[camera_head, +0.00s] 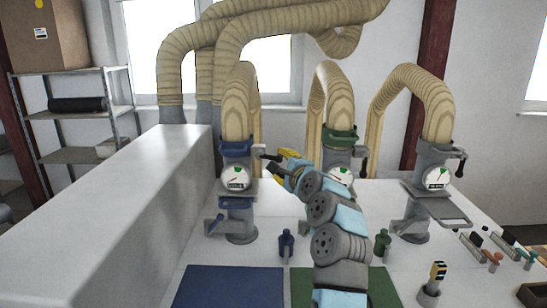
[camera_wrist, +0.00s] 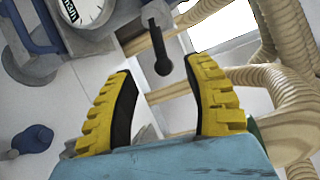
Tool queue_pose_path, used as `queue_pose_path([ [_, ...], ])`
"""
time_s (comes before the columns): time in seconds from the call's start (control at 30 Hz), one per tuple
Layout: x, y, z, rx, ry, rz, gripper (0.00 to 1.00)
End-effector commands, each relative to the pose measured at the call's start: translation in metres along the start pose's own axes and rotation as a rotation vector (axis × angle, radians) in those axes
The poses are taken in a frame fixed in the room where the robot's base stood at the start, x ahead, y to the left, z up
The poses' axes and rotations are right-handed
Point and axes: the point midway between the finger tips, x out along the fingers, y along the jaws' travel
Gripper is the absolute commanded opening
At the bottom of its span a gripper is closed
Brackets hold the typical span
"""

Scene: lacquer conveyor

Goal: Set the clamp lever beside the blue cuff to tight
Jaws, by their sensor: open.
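The blue cuff (camera_head: 237,147) rings the base of the left wooden-looking hose, above a round gauge (camera_head: 235,178). The clamp lever (camera_head: 270,156) is a small dark handle on a pale bracket at the cuff's right side, pointing right toward my gripper. In the wrist view the dark lever (camera_wrist: 161,50) stands out from its bracket, its rounded end between and just beyond my yellow fingertips. My gripper (camera_wrist: 160,72) is open, with a gap to the lever on both sides. In the head view my gripper (camera_head: 284,165) is small and partly hidden by my arm.
A green cuff (camera_head: 340,134) and a grey cuff (camera_head: 432,145) with similar dark levers stand to the right. A grey duct housing (camera_head: 150,215) lies along the left. Blue mat (camera_head: 228,287) lies in front.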

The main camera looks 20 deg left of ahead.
Motion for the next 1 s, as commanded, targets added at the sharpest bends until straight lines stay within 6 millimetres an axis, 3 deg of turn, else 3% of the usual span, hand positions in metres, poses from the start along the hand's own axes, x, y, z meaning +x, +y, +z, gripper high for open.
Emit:
queue_pose_path([
  [1.0, 0.062, -0.001, 0.003, -0.006, -0.005, 0.003, 0.52],
])
